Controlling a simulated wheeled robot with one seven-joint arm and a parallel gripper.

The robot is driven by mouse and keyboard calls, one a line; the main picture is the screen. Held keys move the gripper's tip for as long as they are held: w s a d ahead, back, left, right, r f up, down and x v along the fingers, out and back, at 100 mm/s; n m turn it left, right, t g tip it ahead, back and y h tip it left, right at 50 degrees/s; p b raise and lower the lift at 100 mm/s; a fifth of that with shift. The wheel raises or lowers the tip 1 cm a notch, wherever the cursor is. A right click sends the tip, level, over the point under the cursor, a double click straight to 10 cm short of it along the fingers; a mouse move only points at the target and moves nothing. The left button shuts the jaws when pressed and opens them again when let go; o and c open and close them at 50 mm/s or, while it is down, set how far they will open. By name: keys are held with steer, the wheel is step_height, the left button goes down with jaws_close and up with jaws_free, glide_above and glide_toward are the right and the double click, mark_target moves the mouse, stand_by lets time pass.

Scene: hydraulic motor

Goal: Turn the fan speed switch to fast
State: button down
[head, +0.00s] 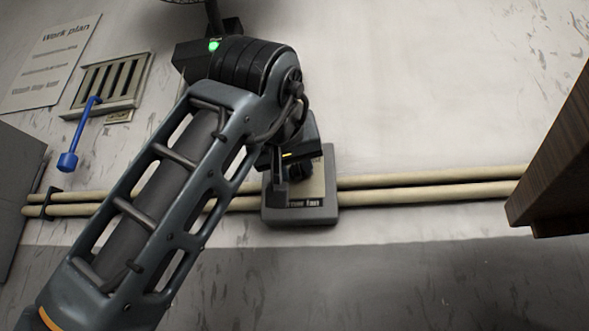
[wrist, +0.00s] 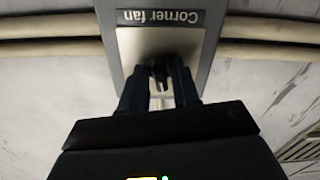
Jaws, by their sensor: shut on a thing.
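The fan switch is a grey box with a pale plate (head: 329,190) on the wall, partly behind my arm in the head view. Its label (head: 307,203) is partly covered there; in the wrist view the label (wrist: 160,18) reads "Corner fan" upside down. My gripper (head: 288,183) is at the plate, and in the wrist view its two dark fingers (wrist: 160,82) are shut on a small dark switch knob (wrist: 159,72). The knob's pointing direction and any speed marks cannot be made out.
Two pale pipes (head: 430,182) run along the wall on both sides of the box. A wooden piece (head: 555,165) juts in at right. The wall between is clear.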

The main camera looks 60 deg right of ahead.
steer(key=m+b, duration=0.1)
steer(key=m, duration=0.4)
steer(key=shift+f+m, duration=0.1)
steer(key=shift+m, duration=0.2)
steer(key=m, duration=0.5)
steer(key=shift+w+b, duration=0.1)
steer(key=shift+b, duration=0.3)
steer(key=shift+m, duration=0.4)
steer(key=c, duration=1.1)
jaws_free()
steer(key=shift+c, duration=0.2)
steer(key=b+v, duration=0.2)
steer(key=v, duration=0.6)
